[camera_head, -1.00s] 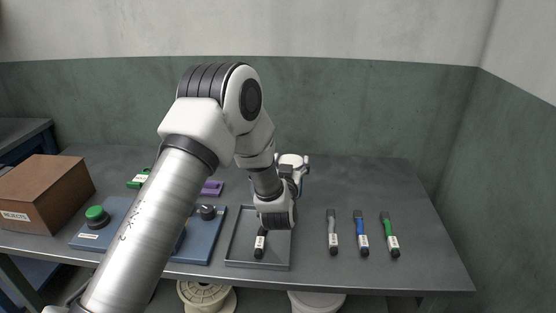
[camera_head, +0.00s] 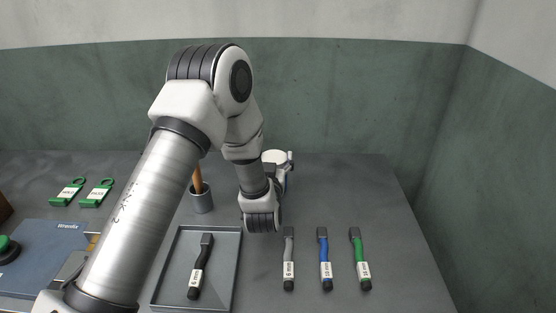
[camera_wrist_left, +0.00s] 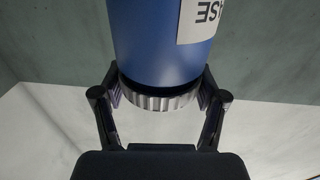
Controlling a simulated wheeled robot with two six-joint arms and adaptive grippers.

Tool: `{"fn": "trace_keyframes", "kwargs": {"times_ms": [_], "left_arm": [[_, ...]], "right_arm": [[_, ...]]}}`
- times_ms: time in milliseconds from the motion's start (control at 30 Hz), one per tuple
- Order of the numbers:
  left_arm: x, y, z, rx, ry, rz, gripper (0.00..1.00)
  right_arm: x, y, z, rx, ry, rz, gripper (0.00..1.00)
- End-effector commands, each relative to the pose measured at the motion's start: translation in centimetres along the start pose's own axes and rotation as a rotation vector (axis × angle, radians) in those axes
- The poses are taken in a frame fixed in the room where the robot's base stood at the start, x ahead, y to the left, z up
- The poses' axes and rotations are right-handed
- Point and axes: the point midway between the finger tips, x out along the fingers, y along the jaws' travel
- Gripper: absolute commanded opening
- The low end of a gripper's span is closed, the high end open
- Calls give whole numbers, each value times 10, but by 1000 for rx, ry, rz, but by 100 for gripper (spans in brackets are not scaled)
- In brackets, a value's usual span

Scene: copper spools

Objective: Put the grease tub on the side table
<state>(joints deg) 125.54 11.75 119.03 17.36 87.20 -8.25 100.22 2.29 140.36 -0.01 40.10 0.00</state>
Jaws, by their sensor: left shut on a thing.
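The grease tub (camera_wrist_left: 160,45) is blue with a ridged silver end and a white label, part of whose lettering shows upside down in the left wrist view. My left gripper (camera_wrist_left: 160,97) is shut on it, one finger on each side of the ridged end. In the head view my left gripper (camera_head: 288,165) is beyond the bent wrist, over the back of the grey table (camera_head: 390,215); the tub is mostly hidden there. I cannot pick out a separate side table now. My right gripper is out of view.
A grey tray (camera_head: 232,275) holds a black-handled tool (camera_head: 201,265). Right of it lie grey (camera_head: 288,258), blue (camera_head: 325,258) and green (camera_head: 360,258) tools. A cup (camera_head: 201,199), green tags (camera_head: 97,193) and a blue panel (camera_head: 45,250) are left. The table's right end is clear.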

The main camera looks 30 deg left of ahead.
Motion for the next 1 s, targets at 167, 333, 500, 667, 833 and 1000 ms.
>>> {"fn": "trace_keyframes", "kwargs": {"times_ms": [167,333,500,667,833,1000], "left_arm": [[0,0,0,1,-6,1,97],[0,0,0,1,-5,1,97],[-1,0,0,1,-5,1,97],[-21,1,1,2,-7,3,97],[-64,1,1,6,-8,5,97],[-103,1,1,6,-7,5,97]], "right_arm": [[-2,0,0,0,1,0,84],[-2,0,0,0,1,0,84],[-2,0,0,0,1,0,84],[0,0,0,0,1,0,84],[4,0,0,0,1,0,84],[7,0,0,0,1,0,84]]}}
